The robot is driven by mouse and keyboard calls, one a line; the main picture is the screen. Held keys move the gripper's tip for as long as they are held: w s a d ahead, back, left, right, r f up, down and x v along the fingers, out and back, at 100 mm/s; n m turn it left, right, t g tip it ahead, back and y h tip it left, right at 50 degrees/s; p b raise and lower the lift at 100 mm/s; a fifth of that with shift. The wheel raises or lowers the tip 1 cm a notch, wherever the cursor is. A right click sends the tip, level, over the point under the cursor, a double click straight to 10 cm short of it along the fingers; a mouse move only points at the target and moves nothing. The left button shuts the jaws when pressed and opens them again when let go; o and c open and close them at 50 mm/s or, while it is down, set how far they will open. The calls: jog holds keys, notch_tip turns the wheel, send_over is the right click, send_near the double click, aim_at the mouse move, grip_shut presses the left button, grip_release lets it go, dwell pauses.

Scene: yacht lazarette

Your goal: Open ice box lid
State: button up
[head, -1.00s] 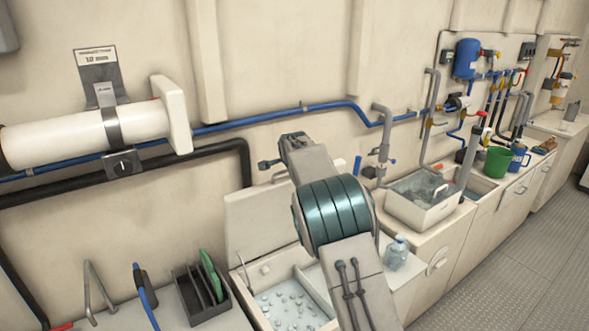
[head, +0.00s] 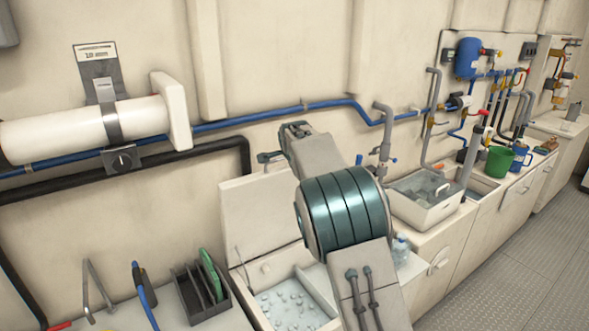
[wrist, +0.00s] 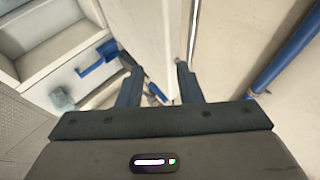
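The ice box (head: 325,288) is in the lower middle of the head view, open, with ice cubes inside. Its pale lid (head: 250,215) stands raised at the back, close to the wall. My gripper (head: 270,158) is near the lid's upper right edge, partly hidden by my own arm. In the wrist view my gripper (wrist: 153,75) has its two dark fingers apart. A pale panel (wrist: 145,30), probably the lid, runs between and beyond the fingers. I cannot tell whether the fingers touch it.
A black rack (head: 205,318) with a green board stands left of the ice box. A clear bottle (head: 401,250) is to the right, partly behind my arm. A sink basin (head: 425,208) is farther right. A blue pipe (head: 255,122) runs along the wall. The floor (head: 530,265) at right is clear.

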jog(key=b+v, duration=0.2)
jog(key=v, duration=0.7)
jog(key=shift+s+r, duration=0.15)
jog(key=shift+r, duration=0.05)
jog(key=shift+d, duration=0.15)
